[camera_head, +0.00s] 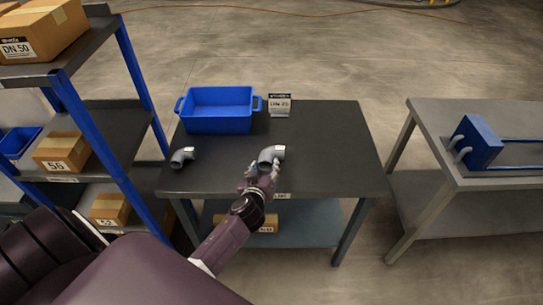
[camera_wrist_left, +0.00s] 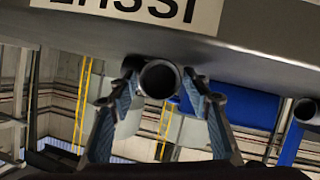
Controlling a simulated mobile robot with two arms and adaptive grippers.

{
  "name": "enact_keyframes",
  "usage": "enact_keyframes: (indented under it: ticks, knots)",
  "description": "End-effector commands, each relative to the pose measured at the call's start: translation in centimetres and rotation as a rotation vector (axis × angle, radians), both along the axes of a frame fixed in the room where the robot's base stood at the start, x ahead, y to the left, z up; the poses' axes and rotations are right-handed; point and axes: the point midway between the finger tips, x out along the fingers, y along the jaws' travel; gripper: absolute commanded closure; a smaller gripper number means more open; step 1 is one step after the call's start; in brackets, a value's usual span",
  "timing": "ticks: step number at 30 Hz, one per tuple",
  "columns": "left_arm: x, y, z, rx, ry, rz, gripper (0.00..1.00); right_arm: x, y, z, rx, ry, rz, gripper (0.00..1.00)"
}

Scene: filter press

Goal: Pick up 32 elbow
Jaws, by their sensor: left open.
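A grey pipe elbow (camera_head: 270,154) with a white label lies on the dark table, near its front middle. A second grey elbow (camera_head: 181,158) lies on the table's left side. I cannot read a size on either. My left gripper (camera_head: 260,172) is at the near side of the middle elbow. In the left wrist view my open fingers (camera_wrist_left: 160,98) stand on either side of the round end of this elbow (camera_wrist_left: 159,79), with gaps visible. The other elbow (camera_wrist_left: 306,111) shows at the right edge there. My right gripper is not in view.
A blue-posted shelf with cartons (camera_head: 63,152) is on the left. A grey table (camera_head: 440,125) with blue equipment is on the right.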

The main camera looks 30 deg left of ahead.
Motion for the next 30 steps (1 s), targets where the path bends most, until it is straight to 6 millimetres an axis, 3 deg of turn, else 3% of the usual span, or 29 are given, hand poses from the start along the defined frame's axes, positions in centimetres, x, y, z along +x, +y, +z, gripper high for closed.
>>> enact_keyframes:
  ticks: [5, 15, 25, 30]
  knots:
    - [0.0, 0.0, 0.0, 0.0, 0.0, 0.0, 0.56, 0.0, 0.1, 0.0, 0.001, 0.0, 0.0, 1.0]
    - [0.0, 0.0, 0.1, 0.0, -0.001, -0.001, 0.92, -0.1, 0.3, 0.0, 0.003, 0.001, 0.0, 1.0]
    - [0.0, 0.0, 0.5, 0.001, -0.002, 0.001, 0.92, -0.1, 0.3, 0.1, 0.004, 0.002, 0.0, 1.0]
    - [0.1, 0.0, 2.7, 0.001, -0.005, 0.0, 0.92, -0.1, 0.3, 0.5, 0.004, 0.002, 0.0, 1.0]
